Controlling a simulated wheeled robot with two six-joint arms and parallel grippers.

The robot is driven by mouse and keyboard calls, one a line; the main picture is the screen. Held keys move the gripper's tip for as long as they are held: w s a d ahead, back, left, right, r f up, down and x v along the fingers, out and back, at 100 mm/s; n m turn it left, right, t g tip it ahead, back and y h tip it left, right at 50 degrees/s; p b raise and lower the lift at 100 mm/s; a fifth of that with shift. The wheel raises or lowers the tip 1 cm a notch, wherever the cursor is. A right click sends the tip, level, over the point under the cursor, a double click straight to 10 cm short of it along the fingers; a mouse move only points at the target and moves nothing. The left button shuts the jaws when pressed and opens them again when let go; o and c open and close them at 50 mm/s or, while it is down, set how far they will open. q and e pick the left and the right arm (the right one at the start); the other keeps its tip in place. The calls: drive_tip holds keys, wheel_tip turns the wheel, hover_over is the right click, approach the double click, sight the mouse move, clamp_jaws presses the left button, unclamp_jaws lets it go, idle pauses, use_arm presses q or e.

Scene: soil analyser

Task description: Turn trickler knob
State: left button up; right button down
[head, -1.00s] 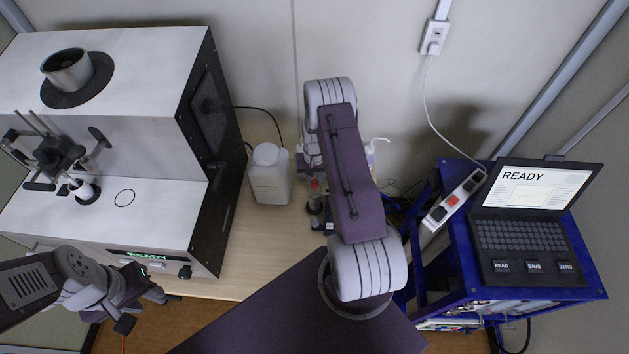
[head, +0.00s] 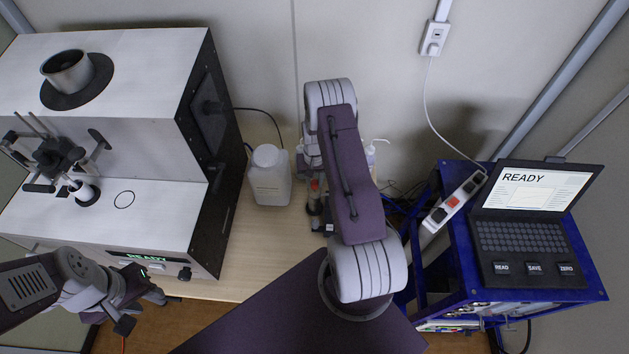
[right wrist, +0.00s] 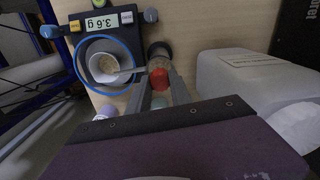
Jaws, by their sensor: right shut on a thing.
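The trickler's red knob (right wrist: 158,78) shows in the right wrist view, between the two grey fingers of my right gripper (right wrist: 159,88). The gripper is shut on it. A thin spout runs from the trickler over a white cup (right wrist: 103,62) holding some pale material. The cup stands inside a blue ring on a balance (right wrist: 100,22) whose display reads 3.6 g. In the head view a bit of red (head: 315,186) shows beside my right arm, which hides most of that spot. My left gripper (head: 140,309) is open and empty in front of the analyser.
The large white analyser (head: 100,215) with a READY display fills the left. A white bottle (head: 269,176) stands between it and my right arm. On the right a laptop (head: 535,190) reading READY and a power strip (head: 455,200) sit on a blue frame (head: 590,285).

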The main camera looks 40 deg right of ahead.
drive_tip(key=c, duration=1.2)
unclamp_jaws()
drive_tip(key=shift+o, duration=0.2)
drive_tip(key=shift+r, duration=0.3)
wheel_tip(320, 180, up, 9)
drive_tip(key=b, duration=0.2)
drive_tip(key=shift+s+a+f+b, duration=0.1)
drive_tip(key=shift+f+b, duration=0.1)
drive_tip(key=shift+b, duration=0.2)
wheel_tip(320, 180, up, 6)
drive_tip(key=p, duration=0.5)
hover_over(314, 182)
drive_tip(key=shift+s, duration=0.15)
